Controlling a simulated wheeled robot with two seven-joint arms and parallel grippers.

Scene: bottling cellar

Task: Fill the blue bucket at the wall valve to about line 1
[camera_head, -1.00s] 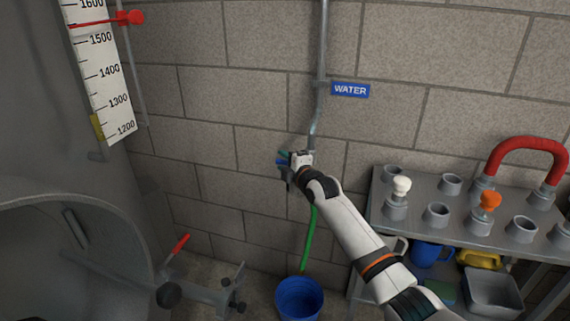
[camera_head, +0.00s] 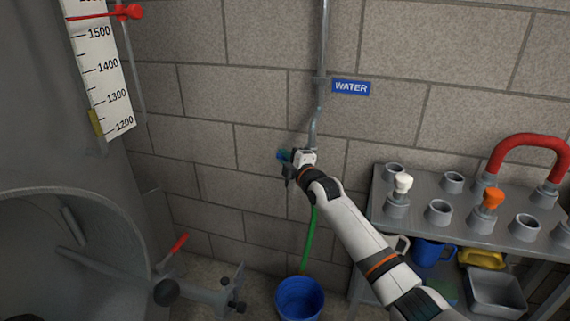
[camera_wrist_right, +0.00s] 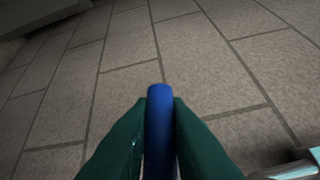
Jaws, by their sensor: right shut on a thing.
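The blue bucket (camera_head: 299,299) stands on the floor below the wall valve, upright, with its lower part cut off by the picture edge. A green hose (camera_head: 309,240) hangs down from the valve toward the bucket's opening. My right gripper (camera_head: 285,157) is at the valve under the water pipe. In the right wrist view its green fingers (camera_wrist_right: 158,140) are shut on the blue valve handle (camera_wrist_right: 159,105). The valve body is mostly hidden behind my gripper. I cannot make out the bucket's lines or any water in it. My left gripper is not in view.
A blue WATER sign (camera_head: 351,87) is on the block wall beside the pipe (camera_head: 323,50). A grey rack (camera_head: 415,222) with fittings and a red hose (camera_head: 530,147) stands at right. A steel tank (camera_head: 40,150) with a level scale (camera_head: 103,75) fills the left.

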